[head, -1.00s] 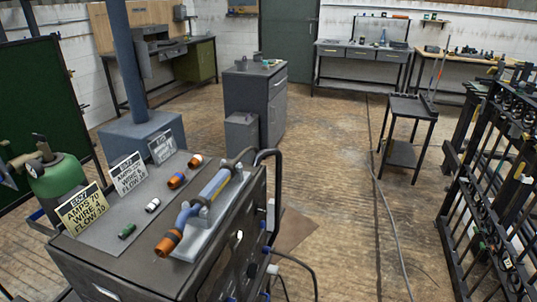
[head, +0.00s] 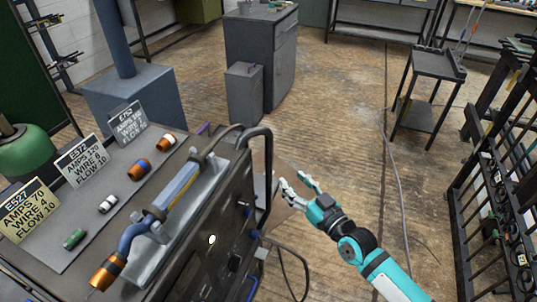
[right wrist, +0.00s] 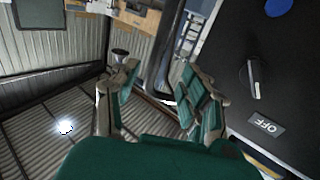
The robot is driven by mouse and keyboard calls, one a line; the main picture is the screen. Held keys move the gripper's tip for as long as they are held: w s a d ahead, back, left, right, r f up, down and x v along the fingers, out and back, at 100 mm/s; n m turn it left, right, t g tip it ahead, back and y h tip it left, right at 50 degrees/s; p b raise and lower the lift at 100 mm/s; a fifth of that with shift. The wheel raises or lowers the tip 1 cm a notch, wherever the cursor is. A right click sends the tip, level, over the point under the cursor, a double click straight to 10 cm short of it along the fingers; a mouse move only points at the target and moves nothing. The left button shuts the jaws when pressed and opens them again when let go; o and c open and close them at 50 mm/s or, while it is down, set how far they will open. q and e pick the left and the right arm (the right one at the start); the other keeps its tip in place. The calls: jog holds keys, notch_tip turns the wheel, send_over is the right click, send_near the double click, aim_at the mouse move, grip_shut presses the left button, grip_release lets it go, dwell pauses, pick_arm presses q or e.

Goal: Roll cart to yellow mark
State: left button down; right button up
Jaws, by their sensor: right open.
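A dark machine cart (head: 195,245) stands at the lower left in the head view, with a black tubular handle (head: 268,165) on its right side. My right gripper (head: 294,182) is open and empty, just right of the handle and apart from it in that view. In the right wrist view my right gripper (right wrist: 158,85) shows spread fingers, with a black bar (right wrist: 165,50) beyond and between them. A dark panel (right wrist: 265,60) with a knob and an OFF label is at the right there. I see no yellow floor mark. My left gripper is out of view.
A welding torch (head: 165,205), several nozzles and cards, including a yellow card (head: 30,210), are on the cart top. A grey cabinet (head: 260,60), a small black table (head: 440,65) and a black rack (head: 495,200) stand around open floor. A cable (head: 395,170) crosses it.

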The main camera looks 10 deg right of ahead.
aim_at(271, 161)
jog(key=x, duration=1.2)
jog(key=shift+w, duration=0.3)
grip_shut()
jog(key=shift+w+a+f, duration=0.1)
jog(key=shift+a+f, duration=0.05)
jog(key=shift+f, duration=0.2)
